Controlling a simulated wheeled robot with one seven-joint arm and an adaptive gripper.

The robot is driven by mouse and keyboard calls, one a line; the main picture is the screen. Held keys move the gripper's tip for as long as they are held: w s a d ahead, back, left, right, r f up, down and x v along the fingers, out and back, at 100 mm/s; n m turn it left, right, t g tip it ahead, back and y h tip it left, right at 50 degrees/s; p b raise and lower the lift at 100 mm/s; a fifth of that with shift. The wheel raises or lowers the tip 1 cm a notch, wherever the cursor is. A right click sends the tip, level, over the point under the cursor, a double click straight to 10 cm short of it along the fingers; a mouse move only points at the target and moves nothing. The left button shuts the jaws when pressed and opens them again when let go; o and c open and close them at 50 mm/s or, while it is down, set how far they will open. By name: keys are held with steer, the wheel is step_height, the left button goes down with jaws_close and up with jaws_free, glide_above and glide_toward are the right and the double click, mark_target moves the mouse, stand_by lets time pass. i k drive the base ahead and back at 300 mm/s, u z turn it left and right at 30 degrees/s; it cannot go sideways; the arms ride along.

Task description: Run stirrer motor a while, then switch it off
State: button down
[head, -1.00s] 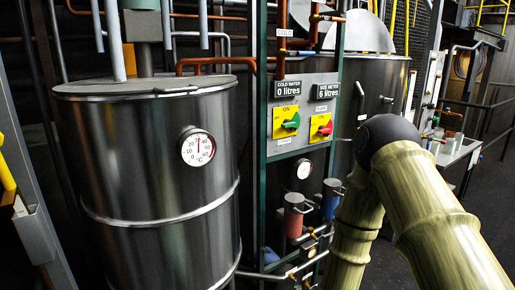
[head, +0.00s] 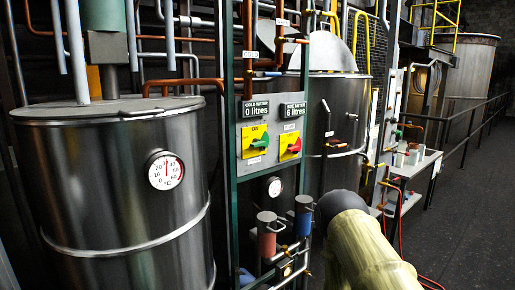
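A grey control panel (head: 283,137) stands in a green frame right of the near steel tank. It carries two rotary switches on yellow plates: one with a green knob (head: 260,141) and one with a red knob (head: 294,146). Displays above them read "COLD WATER 0 litres" and "SIZE METER 6 litres". Small labels by the switches are too small to read surely. The stirrer's housing (head: 107,46) appears to be the grey block above the near tank (head: 110,190). My arm shows at the lower right, well below the switches; my gripper is out of view.
A dial thermometer (head: 165,170) sits on the near tank. Red and blue cylinders (head: 268,235) stand below the panel. A second tank (head: 345,110) is behind it. A white bench (head: 412,165) with small containers stands right. Dark floor (head: 470,215) is clear at the right.

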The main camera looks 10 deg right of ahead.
mark_target(262, 142)
steer(key=z, duration=1.1)
steer(key=i, duration=0.5)
steer(key=u, duration=2.05)
